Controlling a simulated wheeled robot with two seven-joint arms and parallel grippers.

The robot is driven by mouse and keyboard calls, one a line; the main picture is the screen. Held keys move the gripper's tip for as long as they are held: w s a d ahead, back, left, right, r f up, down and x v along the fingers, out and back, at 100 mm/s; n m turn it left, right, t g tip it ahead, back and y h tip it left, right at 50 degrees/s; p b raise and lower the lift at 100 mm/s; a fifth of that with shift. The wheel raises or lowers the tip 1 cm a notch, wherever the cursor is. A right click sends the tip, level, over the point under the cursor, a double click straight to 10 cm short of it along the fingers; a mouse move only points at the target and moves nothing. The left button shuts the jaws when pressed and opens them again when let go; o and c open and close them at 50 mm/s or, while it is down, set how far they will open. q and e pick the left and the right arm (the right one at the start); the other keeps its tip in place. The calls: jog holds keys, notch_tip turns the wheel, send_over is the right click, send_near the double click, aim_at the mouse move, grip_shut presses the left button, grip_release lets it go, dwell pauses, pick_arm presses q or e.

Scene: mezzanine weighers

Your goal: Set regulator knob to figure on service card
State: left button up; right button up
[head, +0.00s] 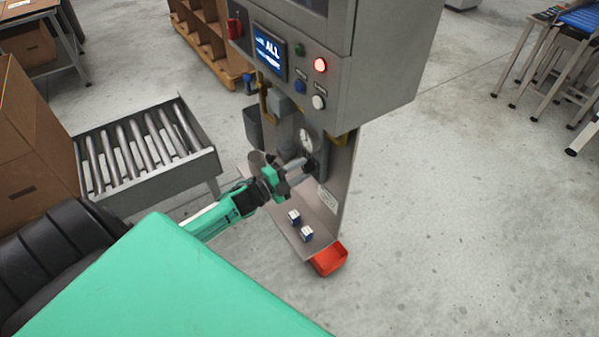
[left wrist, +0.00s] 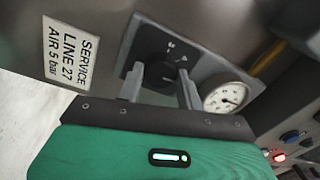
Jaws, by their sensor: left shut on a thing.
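The black regulator knob (left wrist: 160,63) sits on a grey plate in the left wrist view, with small white marks on its face. My left gripper (left wrist: 162,80) is shut on the knob, one finger on each side; it also shows in the head view (head: 307,168). The white service card (left wrist: 68,56) is left of the knob and reads "SERVICE LINE 27 AIR 5 bar"; it also shows in the head view (head: 328,198). A round white gauge (left wrist: 225,97) with a dark needle is right of the knob. The knob's exact setting is too small to read. My right gripper is out of view.
The grey machine cabinet (head: 385,60) with a screen, a lit red lamp (head: 320,65) and buttons overhangs the work spot. Two small boxes (head: 300,226) lie on the metal shelf above a red bin (head: 329,259). A roller conveyor (head: 205,172) stands left.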

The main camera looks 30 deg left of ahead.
pick_arm(q)
jog(key=shift+m, duration=0.5)
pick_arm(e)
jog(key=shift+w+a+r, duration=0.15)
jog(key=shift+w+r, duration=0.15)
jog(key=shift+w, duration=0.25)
pick_arm(q)
jog(key=o, duration=1)
